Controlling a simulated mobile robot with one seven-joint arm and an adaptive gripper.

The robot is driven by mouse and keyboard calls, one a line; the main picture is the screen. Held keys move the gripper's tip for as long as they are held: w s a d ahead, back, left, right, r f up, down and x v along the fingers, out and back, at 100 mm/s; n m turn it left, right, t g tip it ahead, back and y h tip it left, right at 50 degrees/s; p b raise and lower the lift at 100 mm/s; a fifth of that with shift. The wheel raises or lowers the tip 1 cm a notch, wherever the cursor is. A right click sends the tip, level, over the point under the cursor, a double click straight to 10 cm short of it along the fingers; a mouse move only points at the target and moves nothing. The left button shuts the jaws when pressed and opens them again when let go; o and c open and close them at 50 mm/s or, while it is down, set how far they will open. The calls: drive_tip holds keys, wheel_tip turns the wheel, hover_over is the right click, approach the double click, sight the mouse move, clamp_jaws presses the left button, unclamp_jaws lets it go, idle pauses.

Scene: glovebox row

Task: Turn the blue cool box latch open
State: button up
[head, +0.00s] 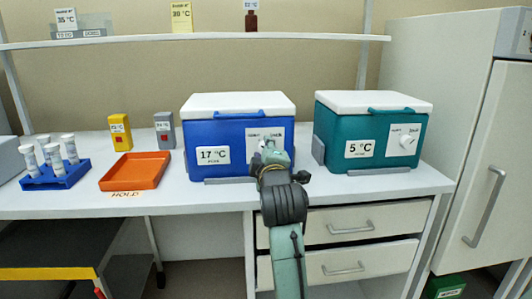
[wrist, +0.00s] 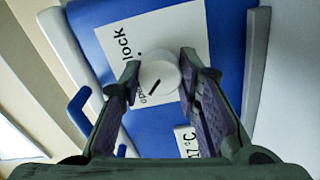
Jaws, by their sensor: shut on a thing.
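The blue cool box (head: 222,132) stands on the bench with its white lid (head: 238,104) down and a 17 °C label on its front. Its latch is a round white knob (wrist: 160,76) with a dark line on its face, set on a white card with "open" and "lock" lettering. In the wrist view my gripper (wrist: 158,78) has a finger on each side of the knob and is shut on it. The dark line slants in the wrist view. In the head view my gripper (head: 268,152) reaches the box front and mostly hides the knob.
A teal cool box (head: 335,140) marked 5 °C stands to the right. An orange tray (head: 135,171), a blue rack with tubes (head: 55,176), and yellow (head: 120,132) and grey (head: 165,130) devices stand to the left. Drawers (head: 340,226) lie below the bench.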

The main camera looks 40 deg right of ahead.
drive_tip(key=shift+o, duration=0.2)
drive_tip(key=o, duration=1.1)
drive_tip(key=shift+o, duration=0.2)
drive_tip(key=v, duration=1.2)
